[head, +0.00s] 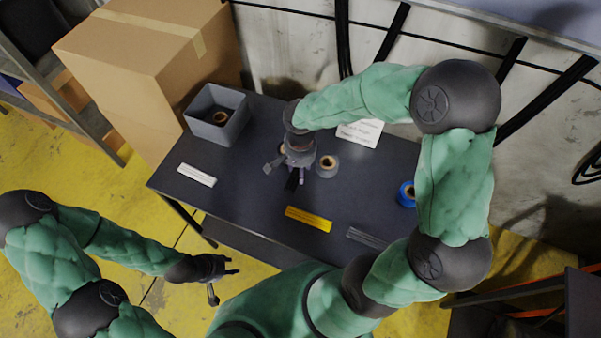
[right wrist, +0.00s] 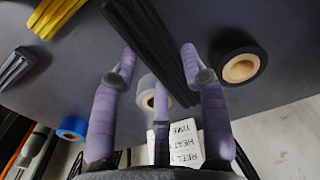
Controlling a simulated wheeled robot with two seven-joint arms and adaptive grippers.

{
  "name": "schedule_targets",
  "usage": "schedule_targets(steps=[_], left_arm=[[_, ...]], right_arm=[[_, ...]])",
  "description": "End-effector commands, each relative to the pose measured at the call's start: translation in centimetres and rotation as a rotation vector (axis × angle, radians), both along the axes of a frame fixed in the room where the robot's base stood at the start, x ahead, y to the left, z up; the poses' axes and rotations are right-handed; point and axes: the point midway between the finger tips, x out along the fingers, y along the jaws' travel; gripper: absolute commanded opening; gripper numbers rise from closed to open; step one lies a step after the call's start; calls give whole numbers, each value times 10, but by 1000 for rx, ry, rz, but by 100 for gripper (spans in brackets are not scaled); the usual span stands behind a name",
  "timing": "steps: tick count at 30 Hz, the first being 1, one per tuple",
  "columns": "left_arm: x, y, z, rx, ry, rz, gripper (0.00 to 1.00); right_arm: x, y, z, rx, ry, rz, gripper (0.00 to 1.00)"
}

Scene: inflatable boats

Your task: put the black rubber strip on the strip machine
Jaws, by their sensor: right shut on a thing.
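My right gripper (head: 292,180) reaches down over the dark table. In the head view the gripper mostly hides this strip. Whether the strip still touches the table I cannot tell. My left gripper (head: 232,265) is open and empty, off the table's front left side. I cannot make out a strip machine in either view.
On the table are a grey bin (head: 202,128), white strip (head: 197,174), yellow strip (head: 309,219), dark grey strip (head: 367,238), blue roll (head: 407,194), grey roll (head: 327,171), black roll (right wrist: 262,63) and white sign (head: 360,133). Cardboard boxes (head: 128,75) stand at the left.

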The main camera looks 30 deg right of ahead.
Motion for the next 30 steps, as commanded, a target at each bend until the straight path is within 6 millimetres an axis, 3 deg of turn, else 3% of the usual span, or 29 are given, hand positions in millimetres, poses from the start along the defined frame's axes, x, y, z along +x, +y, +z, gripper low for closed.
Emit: schedule_targets(steps=[3, 11, 18, 30], left_arm=[[0, 0, -6, 0, 0, 0, 40], [0, 0, -9, 0, 0, 0, 40], [0, 0, -24, 0, 0, 0, 40], [0, 0, -26, 0, 0, 0, 40]], right_arm=[[10, -6, -15, 0, 0, -1, 4], [20, -11, -27, 0, -1, 0, 4], [22, -12, -59, 0, 0, 1, 4], [23, -12, -63, 0, -3, 0, 4]])
